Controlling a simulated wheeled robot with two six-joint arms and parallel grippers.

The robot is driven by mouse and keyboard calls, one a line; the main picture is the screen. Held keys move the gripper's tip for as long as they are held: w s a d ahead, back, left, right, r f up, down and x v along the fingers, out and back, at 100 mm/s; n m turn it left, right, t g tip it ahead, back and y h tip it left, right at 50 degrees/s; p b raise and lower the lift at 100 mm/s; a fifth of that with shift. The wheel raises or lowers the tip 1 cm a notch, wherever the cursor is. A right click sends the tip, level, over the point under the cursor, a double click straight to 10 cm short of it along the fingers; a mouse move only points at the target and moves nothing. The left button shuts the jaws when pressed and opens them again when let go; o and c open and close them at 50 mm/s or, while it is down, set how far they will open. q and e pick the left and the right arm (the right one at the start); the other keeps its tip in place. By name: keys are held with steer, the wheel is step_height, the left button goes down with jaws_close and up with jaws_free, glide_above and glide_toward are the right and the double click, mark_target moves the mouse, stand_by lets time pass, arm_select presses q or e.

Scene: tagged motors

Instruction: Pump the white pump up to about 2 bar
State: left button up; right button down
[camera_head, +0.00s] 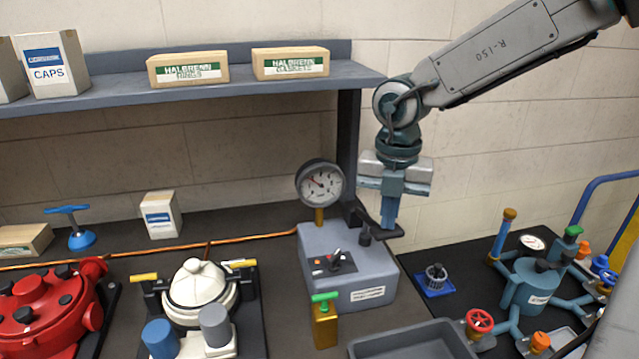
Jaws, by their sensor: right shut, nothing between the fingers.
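The white pump (200,284) sits on a dark plate at the lower middle, with yellow-tipped clamps and a blue and a grey cylinder in front. A grey box (347,262) stands to its right, with a small black lever on top. A round gauge (320,183) rises from the box on a brass stem. Its red needle points up and left, but the numbers are too small to read. A black handle (362,217) sticks out at the box's back right. My right gripper (389,222) points down, shut and empty, at the handle's end; contact is unclear. My left gripper is out of view.
An orange line (120,255) runs along the table to the box. A brass valve with a green handle (325,318) stands in front of it. A red pump (45,305) is at left, a teal one (525,285) at right. A shelf (215,85) hangs above; a grey tray (412,345) lies in front.

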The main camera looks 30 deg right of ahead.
steer(key=shift+f, duration=0.1)
steer(key=shift+f+b, duration=0.95)
steer(key=shift+b, duration=0.05)
steer(key=shift+r+p, duration=1.05)
step_height(320, 180, up, 5)
steer(key=p, duration=0.5)
steer(key=shift+r, duration=0.1)
